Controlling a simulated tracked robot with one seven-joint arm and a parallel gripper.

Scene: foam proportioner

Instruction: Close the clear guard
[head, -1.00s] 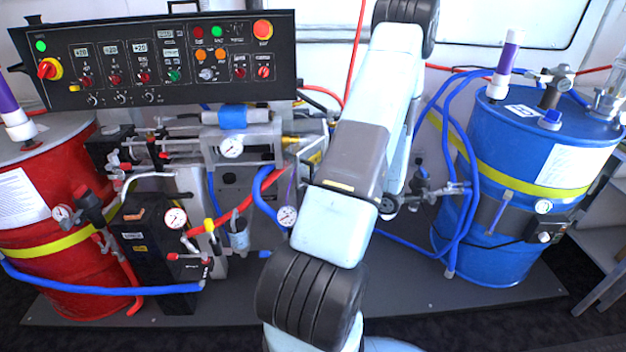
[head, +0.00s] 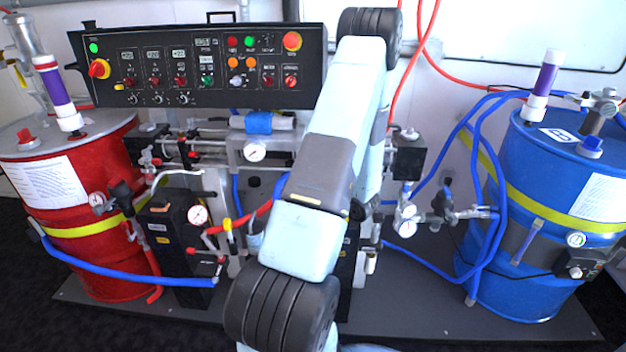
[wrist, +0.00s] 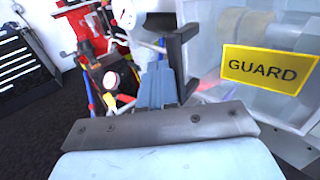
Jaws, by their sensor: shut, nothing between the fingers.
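The clear guard (wrist: 295,35) fills the right side of the wrist view, a see-through panel with a yellow GUARD label (wrist: 268,68). Pale rollers or cylinders show blurred behind it. A black handle-like bar (wrist: 178,62) stands at its left edge. My gripper (wrist: 158,82) is shut and empty, with its blue-grey fingers left of the label and close beside the black bar. I cannot tell whether they touch.
A black control panel (head: 205,68) hangs above the pump unit with its gauges (head: 254,151). A red drum (head: 95,200) stands at left, a blue drum (head: 540,190) at right. Hoses and a red pipe run close around my arm. The dark floor plate (head: 420,310) is clear in front.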

